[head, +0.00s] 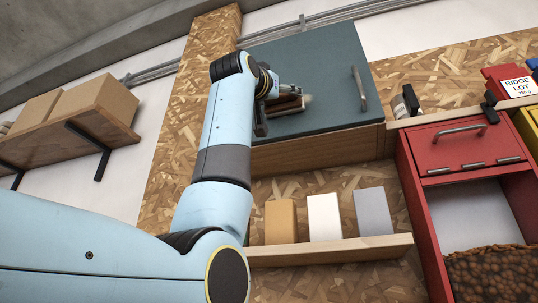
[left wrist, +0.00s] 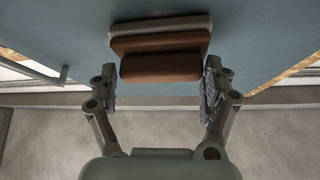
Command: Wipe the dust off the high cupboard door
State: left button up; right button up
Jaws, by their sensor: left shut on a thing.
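The high cupboard's blue-grey door (head: 322,62) is closed, with a metal handle (head: 359,89) near its right edge. It fills the upper part of the left wrist view (left wrist: 255,50). My left gripper (head: 274,104) is in front of the door's left half. It is shut on a brown wiping block (left wrist: 160,67) with a pale grey pad (left wrist: 160,24) on its door side. The pad is at or very close to the door; exact contact is hard to tell. A faint pale smudge (head: 308,98) shows just right of the block. My right gripper is not in view.
Below the cupboard, a shelf (head: 335,252) holds a tan, a white and a grey box. A red bin (head: 466,146) with beans stands at right. A wooden shelf (head: 70,142) with cardboard boxes is at left.

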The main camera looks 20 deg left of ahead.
pick_arm(q)
jog(key=d, duration=0.4)
jog(key=shift+d, duration=0.35)
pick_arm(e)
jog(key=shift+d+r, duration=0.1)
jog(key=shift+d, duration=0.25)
